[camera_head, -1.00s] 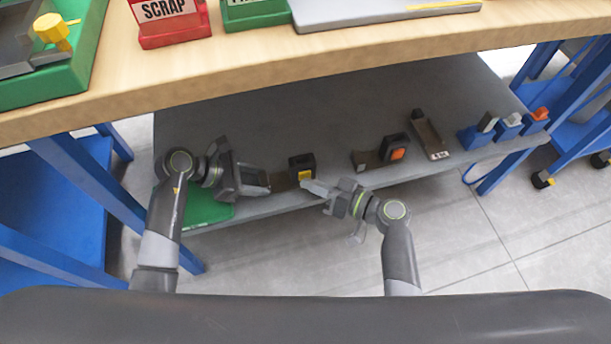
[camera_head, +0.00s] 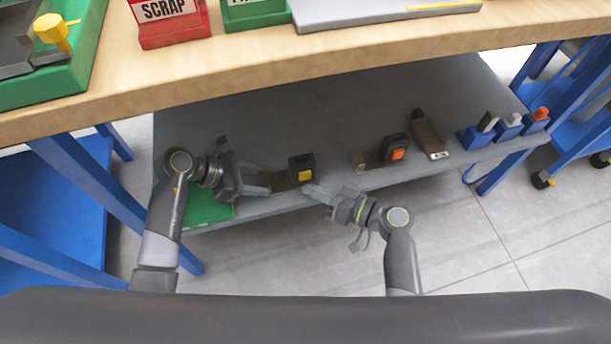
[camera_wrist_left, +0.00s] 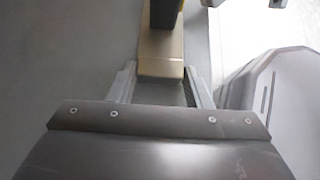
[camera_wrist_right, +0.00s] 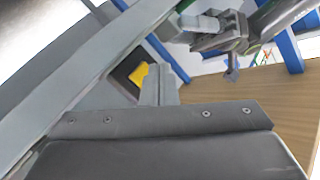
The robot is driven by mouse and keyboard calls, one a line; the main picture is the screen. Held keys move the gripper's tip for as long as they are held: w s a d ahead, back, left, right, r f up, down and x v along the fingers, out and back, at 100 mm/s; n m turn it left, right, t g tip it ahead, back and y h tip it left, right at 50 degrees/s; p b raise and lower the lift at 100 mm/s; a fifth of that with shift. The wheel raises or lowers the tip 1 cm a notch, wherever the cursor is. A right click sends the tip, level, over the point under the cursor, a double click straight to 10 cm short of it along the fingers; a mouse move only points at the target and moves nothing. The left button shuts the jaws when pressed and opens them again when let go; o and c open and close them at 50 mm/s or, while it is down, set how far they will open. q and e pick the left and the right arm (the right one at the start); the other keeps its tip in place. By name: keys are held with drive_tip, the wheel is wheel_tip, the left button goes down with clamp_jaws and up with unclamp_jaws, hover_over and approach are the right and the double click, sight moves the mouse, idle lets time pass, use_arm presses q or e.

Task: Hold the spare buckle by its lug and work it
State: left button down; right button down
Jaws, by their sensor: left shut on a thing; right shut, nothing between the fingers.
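The spare buckle (camera_head: 301,165), a black housing with a yellow button, stands near the front edge of the grey lower shelf. Its flat brown lug (camera_head: 282,181) points left. My left gripper (camera_head: 264,182) is shut on the lug, and the tan lug (camera_wrist_left: 160,48) shows at its fingers in the left wrist view. My right gripper (camera_head: 310,189) is shut and empty, with its tips just below and right of the yellow button. In the right wrist view its closed fingers (camera_wrist_right: 160,82) partly cover the yellow button (camera_wrist_right: 138,74); whether they touch it, I cannot tell.
A second buckle with an orange button (camera_head: 397,154) and a long brown piece (camera_head: 429,136) lie further right. Several small blue-based buckles (camera_head: 507,127) stand at the shelf's right end. A green mat (camera_head: 208,209) lies under my left arm. The wooden tabletop (camera_head: 250,65) overhangs above.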

drive_tip(key=shift+s, duration=0.15)
drive_tip(key=shift+s+d, duration=0.25)
drive_tip(key=shift+s, duration=0.5)
drive_tip(key=shift+s+d, duration=0.2)
drive_tip(key=shift+s, duration=0.6)
drive_tip(key=shift+s+d, duration=0.25)
drive_tip(key=shift+s, duration=0.5)
use_arm(q)
drive_tip(key=c, duration=0.7)
unclamp_jaws()
drive_tip(key=shift+o, duration=0.2)
